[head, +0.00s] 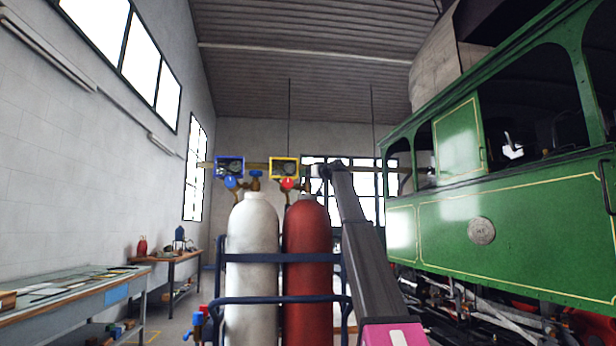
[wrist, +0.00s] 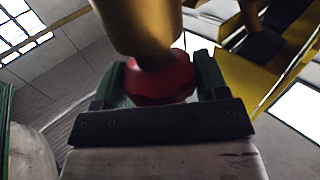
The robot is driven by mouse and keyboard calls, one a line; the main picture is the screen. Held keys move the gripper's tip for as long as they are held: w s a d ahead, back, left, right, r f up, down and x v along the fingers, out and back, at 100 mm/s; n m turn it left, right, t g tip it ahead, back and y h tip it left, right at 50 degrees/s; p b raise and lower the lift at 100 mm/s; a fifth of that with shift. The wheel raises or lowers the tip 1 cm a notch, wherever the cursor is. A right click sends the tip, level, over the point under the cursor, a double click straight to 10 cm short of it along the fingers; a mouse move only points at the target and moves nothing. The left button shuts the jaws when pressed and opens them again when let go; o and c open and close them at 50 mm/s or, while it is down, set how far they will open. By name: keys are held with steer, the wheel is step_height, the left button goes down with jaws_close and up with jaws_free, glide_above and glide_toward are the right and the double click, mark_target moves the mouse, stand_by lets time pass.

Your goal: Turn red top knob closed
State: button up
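The red top knob shows in the wrist view (wrist: 160,85) as a dark red round handwheel, with a brass valve body (wrist: 140,25) in front of part of it. The two green fingers of my gripper (wrist: 160,66) lie against opposite sides of the knob, with no clear gap. In the head view, my arm reaches up to the top of the red cylinder (head: 306,250), and my gripper (head: 310,172) is small there and hard to make out. Another red knob (head: 288,184) sits on the regulator just left of it. How far the top knob is turned cannot be told.
A white cylinder (head: 251,250) with a blue top knob (head: 256,174) stands left of the red one. A dark blue trolley frame (head: 285,299) holds both. A yellow-framed gauge box (head: 284,168) is close to my gripper. A green tram (head: 520,235) fills the right; workbenches (head: 75,290) line the left wall.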

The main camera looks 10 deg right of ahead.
steer(key=shift+h, duration=0.3)
steer(key=shift+s+a+f+m+t+h, duration=0.1)
steer(key=shift+m+t+h, duration=1)
steer(key=shift+m+h, duration=0.3)
steer(key=shift+m+t+h, duration=0.7)
steer(key=shift+m+h, duration=0.7)
steer(key=shift+h, duration=0.9)
steer(key=shift+m+h, duration=0.3)
steer(key=shift+h, duration=0.1)
steer(key=o, duration=0.7)
steer(key=shift+c, duration=0.2)
steer(key=shift+s, duration=0.1)
steer(key=s+d, duration=0.1)
steer(key=s, duration=0.9)
steer(key=shift+s+d, duration=0.25)
steer(key=shift+d, duration=0.05)
